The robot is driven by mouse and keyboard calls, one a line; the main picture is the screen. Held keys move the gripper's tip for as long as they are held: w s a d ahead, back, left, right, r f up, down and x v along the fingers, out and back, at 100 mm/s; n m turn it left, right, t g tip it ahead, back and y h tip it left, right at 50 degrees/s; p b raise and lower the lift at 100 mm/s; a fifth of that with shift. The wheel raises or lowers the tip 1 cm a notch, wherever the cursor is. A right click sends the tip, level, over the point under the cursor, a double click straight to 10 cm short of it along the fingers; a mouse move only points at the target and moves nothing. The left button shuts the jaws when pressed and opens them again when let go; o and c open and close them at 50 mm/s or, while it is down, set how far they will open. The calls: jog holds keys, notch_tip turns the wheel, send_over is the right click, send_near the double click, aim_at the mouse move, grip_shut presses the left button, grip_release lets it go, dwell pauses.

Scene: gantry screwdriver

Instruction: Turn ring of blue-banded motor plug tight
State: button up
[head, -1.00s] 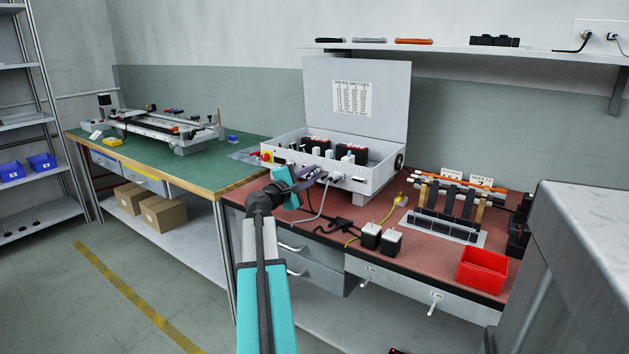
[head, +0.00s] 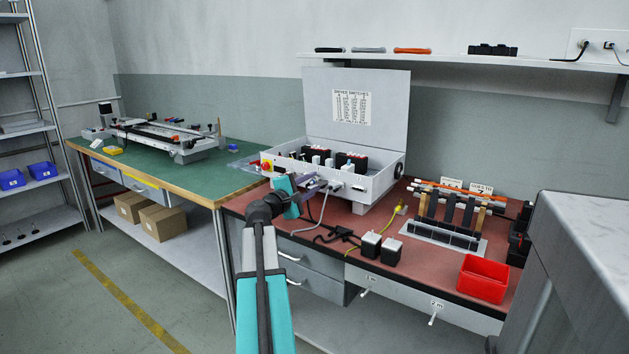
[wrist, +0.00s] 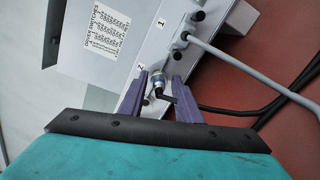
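The blue-banded motor plug (wrist: 156,83) sits at the socket marked 2 on the side of the white control box (wrist: 205,62). Its metal ring with the blue band shows between the two purple fingers of my gripper (wrist: 161,82) in the wrist view. The fingers stand on either side of the plug, with gaps visible; I see no clear contact. A dark cable leaves the plug to the lower right. In the head view my gripper (head: 314,186) is at the front of the control box (head: 375,187), and the plug is too small to make out.
A grey cable plug (wrist: 188,38) sits at socket 1 beside the fingers. Dark cables (wrist: 235,110) run across the red bench top. In the head view, black-and-white adapters (head: 371,245), a red bin (head: 482,278) and a fixture (head: 440,235) stand to the right.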

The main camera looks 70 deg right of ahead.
jog(key=shift+r+n+p, duration=0.15)
jog(key=shift+n+p, duration=1.25)
jog(key=shift+p, duration=0.55)
jog(key=shift+r+n+p, duration=0.1)
jog(key=shift+n+p, duration=1.3)
jog(key=shift+p, duration=0.5)
jog(key=n+p, duration=0.3)
jog(key=p, duration=0.1)
jog(key=shift+f+n+p, duration=0.2)
jog(key=shift+n+p, duration=0.15)
jog(key=shift+n, duration=0.05)
jog(key=shift+r+p, duration=0.15)
jog(key=shift+p, duration=0.3)
jog(key=shift+n+p, duration=0.35)
jog(key=shift+n, duration=0.05)
jog(key=n+p, duration=0.4)
jog(key=p, duration=0.1)
jog(key=shift+p, duration=0.35)
jog(key=n+p, duration=0.4)
jog(key=p, duration=0.2)
jog(key=shift+n+p, duration=0.35)
jog(key=shift+n, duration=0.15)
